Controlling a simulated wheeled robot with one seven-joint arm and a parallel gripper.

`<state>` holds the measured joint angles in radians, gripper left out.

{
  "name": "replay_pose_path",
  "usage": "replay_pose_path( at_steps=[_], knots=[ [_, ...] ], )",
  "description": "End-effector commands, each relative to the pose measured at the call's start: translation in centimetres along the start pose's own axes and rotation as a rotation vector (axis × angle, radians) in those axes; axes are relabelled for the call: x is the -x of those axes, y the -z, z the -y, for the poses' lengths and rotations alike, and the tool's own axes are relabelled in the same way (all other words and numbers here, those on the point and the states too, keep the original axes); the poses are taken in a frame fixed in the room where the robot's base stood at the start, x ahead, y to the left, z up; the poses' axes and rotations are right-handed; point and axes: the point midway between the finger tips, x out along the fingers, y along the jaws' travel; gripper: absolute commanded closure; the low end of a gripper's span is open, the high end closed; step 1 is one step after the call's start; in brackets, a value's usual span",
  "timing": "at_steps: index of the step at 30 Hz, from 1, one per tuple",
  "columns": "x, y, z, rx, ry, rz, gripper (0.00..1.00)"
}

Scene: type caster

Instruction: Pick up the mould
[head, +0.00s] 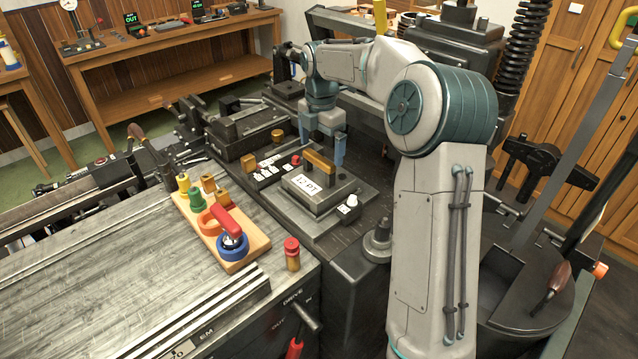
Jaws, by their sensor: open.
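The mould (306,185) appears to be the dark flat block with a white "12 PT" label, sitting on a dark plate (347,217) of the machine in the head view. A brass-coloured bar handle (318,161) runs across its top. My gripper (322,153) points down with its fingers apart, at the far side of the handle in the picture. The right finger shows beside the handle's right end, and the left finger is partly hidden. I cannot tell whether the fingers touch the handle or stand behind it. Nothing shows held.
Small white-labelled controls with a red knob (296,160) lie left of the mould, and a white knob (352,200) at its right. A wooden tray (247,247) with coloured rings and pegs stands on the slatted bench.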

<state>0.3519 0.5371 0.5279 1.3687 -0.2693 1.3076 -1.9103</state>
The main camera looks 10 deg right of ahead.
Motion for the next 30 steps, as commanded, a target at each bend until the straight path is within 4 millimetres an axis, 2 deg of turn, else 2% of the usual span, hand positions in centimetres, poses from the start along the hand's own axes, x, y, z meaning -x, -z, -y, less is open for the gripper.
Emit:
replay_pose_path(
  at_steps=[5, 13, 22, 23, 30],
  knots=[
    [-1.2, 0.1, 0.0, 0.001, 0.001, 0.000, 0.00],
    [-5.0, 0.6, -0.1, 0.000, 0.002, -0.001, 0.00],
    [-5.7, 0.5, -0.1, 0.000, 0.000, 0.001, 0.00],
    [-5.7, 0.5, -0.1, 0.000, 0.000, 0.001, 0.03],
    [-5.6, 0.5, -0.1, 0.000, 0.000, 0.001, 0.70]
  ],
)
